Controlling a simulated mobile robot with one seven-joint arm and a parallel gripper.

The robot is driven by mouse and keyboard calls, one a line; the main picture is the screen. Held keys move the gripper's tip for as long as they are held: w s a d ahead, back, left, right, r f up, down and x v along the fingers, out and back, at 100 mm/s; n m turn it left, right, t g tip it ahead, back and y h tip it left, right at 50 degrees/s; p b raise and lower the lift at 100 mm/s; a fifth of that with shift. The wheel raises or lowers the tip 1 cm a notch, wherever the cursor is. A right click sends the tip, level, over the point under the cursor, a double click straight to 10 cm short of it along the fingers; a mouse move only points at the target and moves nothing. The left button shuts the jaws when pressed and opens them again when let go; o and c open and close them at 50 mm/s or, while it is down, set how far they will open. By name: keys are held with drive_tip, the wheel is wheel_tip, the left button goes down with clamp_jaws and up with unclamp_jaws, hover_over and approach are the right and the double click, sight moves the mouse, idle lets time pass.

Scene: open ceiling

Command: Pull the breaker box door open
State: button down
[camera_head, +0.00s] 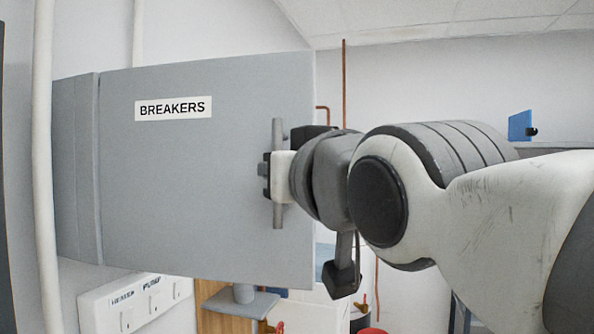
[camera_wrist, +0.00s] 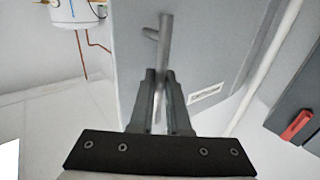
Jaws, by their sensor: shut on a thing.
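The grey breaker box door (camera_head: 200,215) fills the left half of the head view and carries a "BREAKERS" label (camera_head: 173,108). A grey vertical bar handle (camera_head: 279,140) stands near its right edge. My gripper (camera_head: 268,175) is at the middle of that handle, partly hidden behind my wrist. In the wrist view, my gripper (camera_wrist: 161,90) has its two fingers on either side of the handle bar (camera_wrist: 165,40), shut on it. The door face (camera_wrist: 210,35) and its label (camera_wrist: 206,93) show behind. I cannot tell whether the door stands ajar.
A white pipe (camera_head: 44,150) runs vertically at the left. A white switch panel (camera_head: 135,303) is below the door. A copper pipe (camera_head: 344,80) stands beyond its right edge. The wrist view shows a white tank (camera_wrist: 75,12) and a red lever (camera_wrist: 297,125).

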drive_tip(key=shift+a+r, duration=0.1)
drive_tip(key=shift+r, duration=0.05)
drive_tip(key=c, duration=0.9)
unclamp_jaws()
drive_tip(key=shift+s, duration=0.1)
drive_tip(key=v, duration=1.7)
